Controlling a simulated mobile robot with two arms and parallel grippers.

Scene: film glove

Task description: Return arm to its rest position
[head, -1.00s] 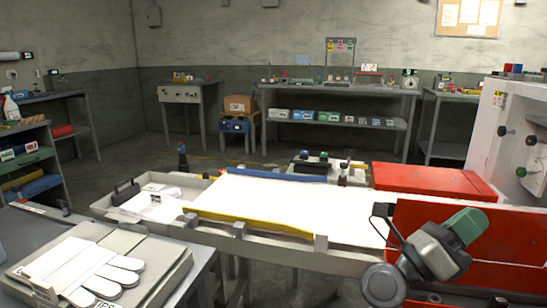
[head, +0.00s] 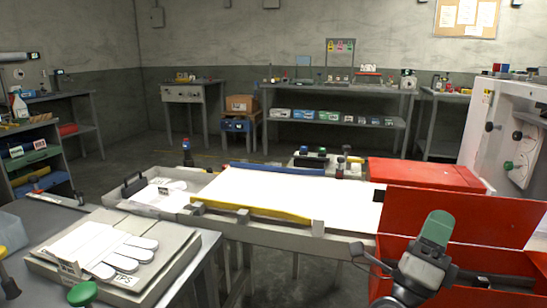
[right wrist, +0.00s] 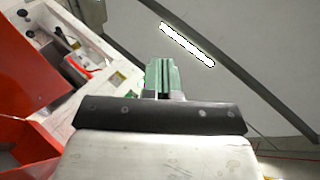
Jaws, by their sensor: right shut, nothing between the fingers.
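My right gripper (head: 437,227) has green fingers and shows at the lower right of the head view, in front of the red box (head: 445,215). Its fingers point up and are shut with nothing between them. In the right wrist view the closed green fingers (right wrist: 162,76) stand in the middle, clear of other things. My left gripper is not in view. A white glove-shaped sheet (head: 100,248) lies on a grey tray (head: 150,285) at the lower left. Another pale glove shape lies in the far left of the machine bed.
A long bed with a white sheet (head: 270,192) spans the middle, with a yellow bar (head: 265,214) along its near edge. The open red box stands close to my right arm. A white machine (head: 485,140) stands at right. Benches line the back wall.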

